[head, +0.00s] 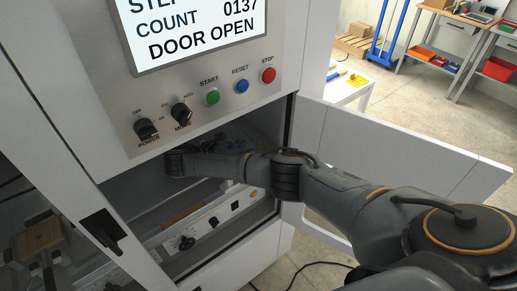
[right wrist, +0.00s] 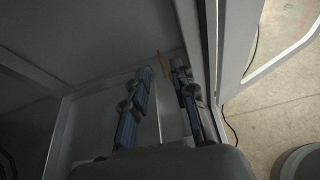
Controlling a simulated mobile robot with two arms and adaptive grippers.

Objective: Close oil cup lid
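I cannot make out an oil cup or its lid in either view. My right arm reaches through the open door into the machine's compartment, under the control panel, and its end is partly hidden there in the head view. In the right wrist view my right gripper (right wrist: 161,70) has its two blue-sided fingers apart, with nothing held between them. A thin tan strip (right wrist: 162,66) shows beyond the fingertips; I cannot tell what it is. My left gripper is in neither view.
The control panel (head: 190,122) with knobs and buttons hangs above the opening. The open door (head: 420,150) stands to the right. Below my arm lie a strip of controls (head: 212,222) and a tan bar (head: 182,214). A compartment wall is close to the gripper's right side.

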